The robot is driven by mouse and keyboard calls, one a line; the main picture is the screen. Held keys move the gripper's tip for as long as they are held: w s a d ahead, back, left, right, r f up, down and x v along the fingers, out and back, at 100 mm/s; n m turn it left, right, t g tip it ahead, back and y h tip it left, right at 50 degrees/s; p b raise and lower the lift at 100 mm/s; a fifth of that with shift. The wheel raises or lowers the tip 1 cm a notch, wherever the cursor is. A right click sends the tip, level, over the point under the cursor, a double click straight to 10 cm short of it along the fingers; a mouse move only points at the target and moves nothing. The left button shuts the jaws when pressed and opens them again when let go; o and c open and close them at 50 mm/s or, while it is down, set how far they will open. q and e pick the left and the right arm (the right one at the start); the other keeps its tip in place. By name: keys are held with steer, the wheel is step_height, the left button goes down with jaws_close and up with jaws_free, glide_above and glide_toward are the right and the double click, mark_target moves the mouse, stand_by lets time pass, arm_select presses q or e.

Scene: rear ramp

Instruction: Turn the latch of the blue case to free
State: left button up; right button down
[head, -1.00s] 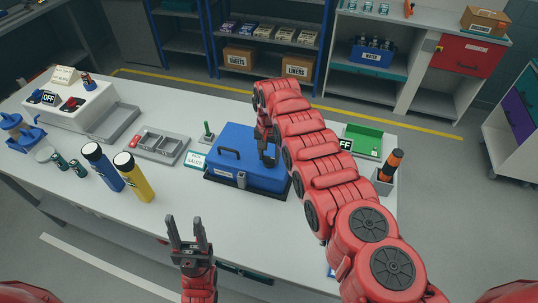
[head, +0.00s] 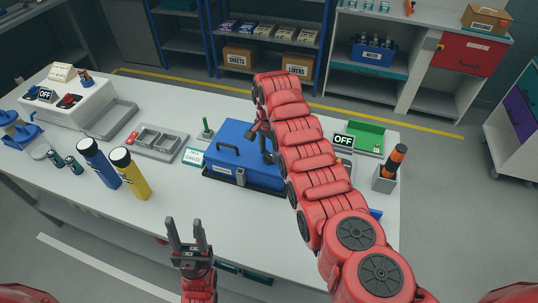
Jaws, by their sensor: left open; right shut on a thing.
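The blue case (head: 226,161) lies closed on a dark base on the bench, with a dark carry handle on its lid and a grey clasp (head: 241,177) on its front. My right gripper (head: 268,156) reaches down onto the right part of the lid. It is shut on a small part there that looks like the case's latch; the jaws and arm mostly hide it, so I cannot tell its angle. My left gripper (head: 188,238) is open and empty, in front of the bench's near edge, away from the case.
An OFF sign (head: 343,141) and a holder (head: 384,183) stand right. The front bench top is clear.

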steer(key=m+b, duration=0.3)
steer(key=b, duration=0.1)
steer(key=m+b, duration=0.3)
steer(key=b, duration=0.1)
steer(key=shift+a+f+b, duration=0.1)
steer(key=shift+f+b, duration=0.1)
steer(key=shift+b, duration=0.1)
steer(key=shift+r+m+b, duration=0.15)
steer(key=shift+m+b, duration=0.45)
steer(key=shift+m, duration=1.3)
steer(key=shift+r+m, duration=0.15)
steer(key=shift+m, duration=1.35)
steer(key=shift+c, duration=1.4)
jaws_free()
